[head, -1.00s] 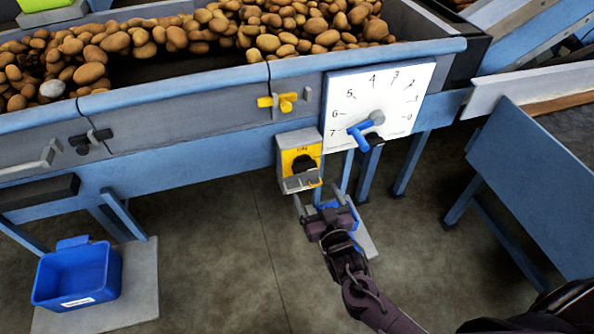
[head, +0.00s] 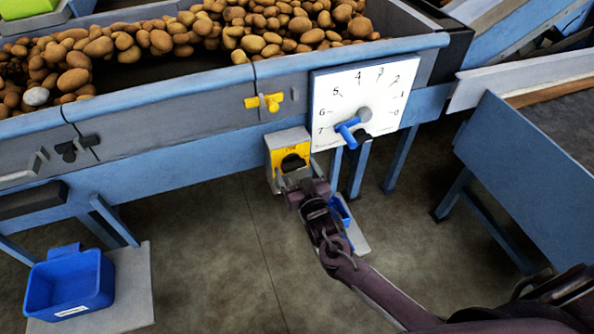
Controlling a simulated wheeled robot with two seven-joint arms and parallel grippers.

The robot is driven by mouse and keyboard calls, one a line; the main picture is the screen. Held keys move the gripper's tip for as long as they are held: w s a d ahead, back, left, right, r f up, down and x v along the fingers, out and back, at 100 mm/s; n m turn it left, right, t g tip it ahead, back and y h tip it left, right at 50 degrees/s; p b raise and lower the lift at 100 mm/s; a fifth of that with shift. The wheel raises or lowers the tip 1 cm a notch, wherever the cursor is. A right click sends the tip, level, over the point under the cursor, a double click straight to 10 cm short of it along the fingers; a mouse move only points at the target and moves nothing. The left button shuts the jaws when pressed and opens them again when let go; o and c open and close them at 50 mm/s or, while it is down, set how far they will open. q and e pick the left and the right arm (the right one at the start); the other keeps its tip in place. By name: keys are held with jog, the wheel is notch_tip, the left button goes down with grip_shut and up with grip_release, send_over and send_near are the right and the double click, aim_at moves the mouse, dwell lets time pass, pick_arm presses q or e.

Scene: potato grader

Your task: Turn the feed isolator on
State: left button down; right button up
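The feed isolator (head: 276,149) is a yellow-faced grey box with a black rotary knob (head: 292,163), hung under the blue rail of the potato hopper. A grey piece sits at its lower front, partly covered by my gripper. My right gripper (head: 299,178) is just below the knob, its fingers pointing up at the isolator's lower front. The fingers look spread, with nothing clearly held between them. I cannot tell whether they touch the isolator. My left gripper is out of view.
A white dial (head: 340,85) numbered 0 to 7, with a blue pointer lever (head: 347,130) near 7, is right of the isolator. A yellow latch (head: 270,102) is above it. A blue bin (head: 70,283) stands at lower left. A blue table (head: 520,160) is at right.

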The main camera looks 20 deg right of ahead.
jog(key=c, duration=0.8)
jog(key=shift+n, duration=0.4)
jog(key=n+p, duration=0.1)
jog(key=n, duration=0.2)
jog(key=shift+a+n, duration=0.1)
jog(key=shift+n, duration=0.3)
jog(key=n+p, duration=0.1)
jog(key=n, duration=0.3)
jog(key=shift+a+f+n, duration=0.1)
jog(key=shift+n, duration=0.2)
jog(key=n+p, duration=0.1)
jog(key=n, duration=0.4)
jog(key=shift+a+f, duration=0.1)
jog(key=shift+f, duration=0.05)
jog(key=shift+f+n+p, duration=0.15)
jog(key=shift+n+p, duration=0.35)
jog(key=shift+n, duration=1.3)
jog(key=shift+s, duration=0.1)
